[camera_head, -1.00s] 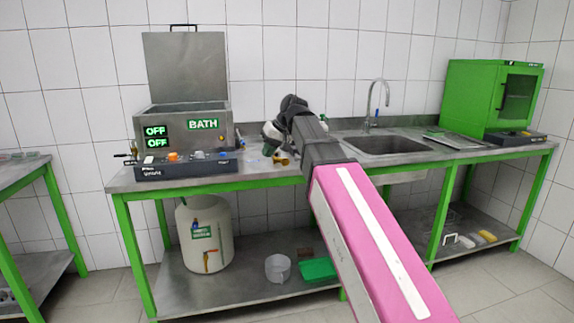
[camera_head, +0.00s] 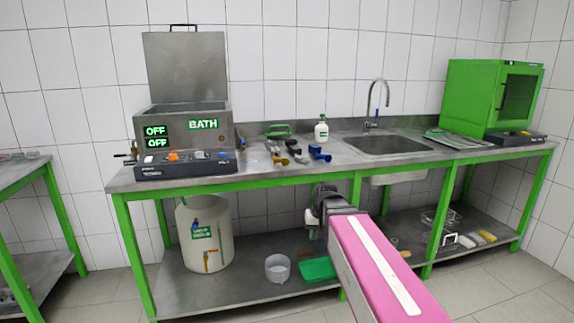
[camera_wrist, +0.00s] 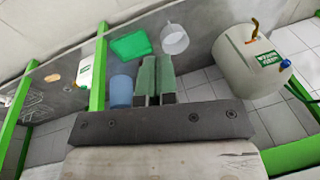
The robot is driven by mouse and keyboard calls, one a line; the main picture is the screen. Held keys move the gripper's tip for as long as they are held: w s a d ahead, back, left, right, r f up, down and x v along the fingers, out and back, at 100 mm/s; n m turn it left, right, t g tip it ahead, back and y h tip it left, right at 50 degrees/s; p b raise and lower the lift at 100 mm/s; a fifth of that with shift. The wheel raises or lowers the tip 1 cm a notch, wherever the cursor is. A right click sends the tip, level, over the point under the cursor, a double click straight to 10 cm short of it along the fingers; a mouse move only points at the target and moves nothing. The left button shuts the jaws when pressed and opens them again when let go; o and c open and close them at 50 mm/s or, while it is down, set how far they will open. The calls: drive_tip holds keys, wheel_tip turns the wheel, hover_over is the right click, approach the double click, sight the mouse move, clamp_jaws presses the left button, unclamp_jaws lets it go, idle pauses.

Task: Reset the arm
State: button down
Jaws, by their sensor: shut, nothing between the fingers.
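My arm reaches forward from the bottom right of the head view, with its pink link low in front of the bench. My gripper (camera_head: 314,232) hangs at the arm's far end, below the bench top's front edge and above the lower shelf. In the wrist view its two green fingers (camera_wrist: 156,62) are side by side and closed, with nothing between them. The fingers are partly hidden by the arm in the head view.
The steel bench (camera_head: 290,176) carries a bath unit (camera_head: 185,125), several small blue and gold parts, a white bottle (camera_head: 321,130), a sink (camera_head: 385,144) and a green cabinet (camera_head: 480,95). The lower shelf holds a white barrel (camera_head: 204,236), a clear beaker (camera_head: 278,268) and a green tray (camera_head: 318,269).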

drive_tip(key=s+d+f+h, duration=0.1)
drive_tip(key=s+d+f, duration=0.3)
drive_tip(key=f, duration=0.3)
drive_tip(key=s+d+f+m+g+h, duration=0.1)
drive_tip(key=s+d+f, duration=0.4)
drive_tip(key=f, duration=0.2)
drive_tip(key=shift+s, duration=0.4)
